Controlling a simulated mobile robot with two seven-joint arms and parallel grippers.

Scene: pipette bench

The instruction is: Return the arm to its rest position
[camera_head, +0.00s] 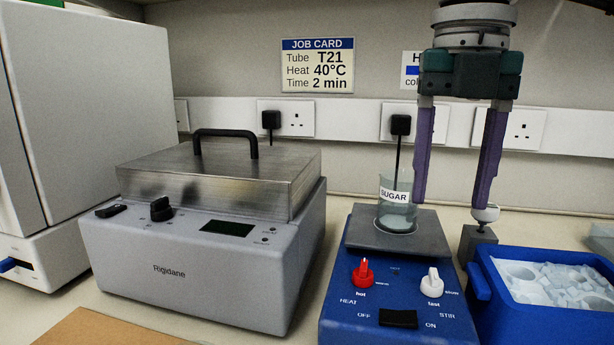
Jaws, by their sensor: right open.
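My right gripper (455,203) hangs in from the top right with its two purple fingers pointing down, spread wide and empty. Its left finger is just right of the glass beaker (396,214) labelled SUGAR, overlapping it slightly in the picture. Its right finger ends at a small white round piece on a grey block (477,240); I cannot tell if they touch. The beaker stands upright on the plate of the blue hotplate stirrer (400,300). My left gripper is not in view.
A grey Rigidane bath (180,268) with a closed metal lid stands left of the stirrer. A blue ice tub (545,322) stands at the right. A job card (317,65) on the wall reads T21, 40°C, 2 min. A pale cabinet (95,110) fills the far left.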

